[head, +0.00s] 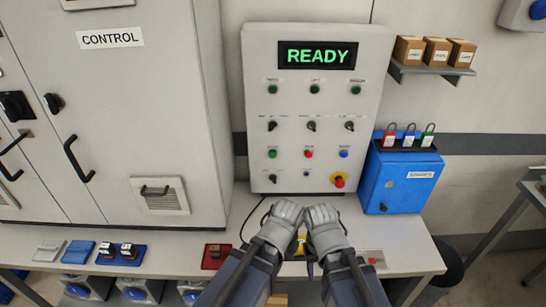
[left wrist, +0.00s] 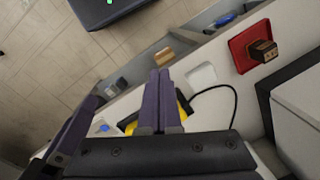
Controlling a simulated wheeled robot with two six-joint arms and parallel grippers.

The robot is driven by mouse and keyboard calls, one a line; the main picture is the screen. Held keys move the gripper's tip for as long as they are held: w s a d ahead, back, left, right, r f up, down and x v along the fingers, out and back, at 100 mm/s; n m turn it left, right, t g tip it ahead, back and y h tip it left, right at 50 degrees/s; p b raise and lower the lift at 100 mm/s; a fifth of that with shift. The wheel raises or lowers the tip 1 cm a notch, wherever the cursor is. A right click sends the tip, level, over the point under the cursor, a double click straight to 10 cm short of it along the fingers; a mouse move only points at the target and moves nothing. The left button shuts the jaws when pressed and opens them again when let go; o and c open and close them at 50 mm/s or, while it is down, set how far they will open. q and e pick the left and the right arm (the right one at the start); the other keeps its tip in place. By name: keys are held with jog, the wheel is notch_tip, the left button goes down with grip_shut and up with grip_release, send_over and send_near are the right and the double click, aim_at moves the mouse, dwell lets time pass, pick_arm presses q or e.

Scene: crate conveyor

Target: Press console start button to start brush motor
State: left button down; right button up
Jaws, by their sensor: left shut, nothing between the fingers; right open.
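The console (head: 320,105) is a pale upright panel whose display (head: 317,56) reads READY in green. One row holds a green button (head: 272,153), a red button (head: 308,153) and a blue button (head: 344,153); their small labels are too blurred to read. A red knob on yellow (head: 339,180) sits at its lower right. My left gripper (head: 286,212) and my open right gripper (head: 322,215) are side by side below the panel, apart from the buttons. In the left wrist view my left gripper (left wrist: 160,75) is shut and empty.
A blue box (head: 402,183) with several padlocks stands right of the console. A control cabinet (head: 115,185) stands left. A red tray (head: 215,257) and blue trays lie on the bench. A yellow item (left wrist: 185,105), partly hidden, lies beneath my left fingers. A shelf (head: 432,70) holds small boxes.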

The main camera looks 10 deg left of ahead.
aim_at(273, 155)
pick_arm(q)
jog(key=w+a+r+n+t+h, duration=0.2)
jog(key=w+r+n+t, duration=0.1)
jog(key=w+n, duration=0.3)
jog(key=w+a+r+n+t+h, duration=0.1)
jog(key=w+r+n+t+h, duration=0.1)
jog(key=w+n, duration=0.4)
jog(key=w+a+r+n+t+h, duration=0.2)
jog(key=w+r+n+t, duration=0.3)
jog(key=w, duration=0.6)
jog(key=shift+w+a+n+t, duration=0.3)
jog(key=shift+w+n, duration=0.05)
jog(key=shift+n, duration=0.15)
jog(key=shift+w, duration=0.1)
jog(key=w+a, duration=0.1)
jog(key=w, duration=0.7)
jog(key=shift+w+a, duration=0.15)
jog(key=shift+w, duration=0.1)
jog(key=shift+w, duration=0.15)
dwell(0.5)
jog(key=shift+w, duration=0.25)
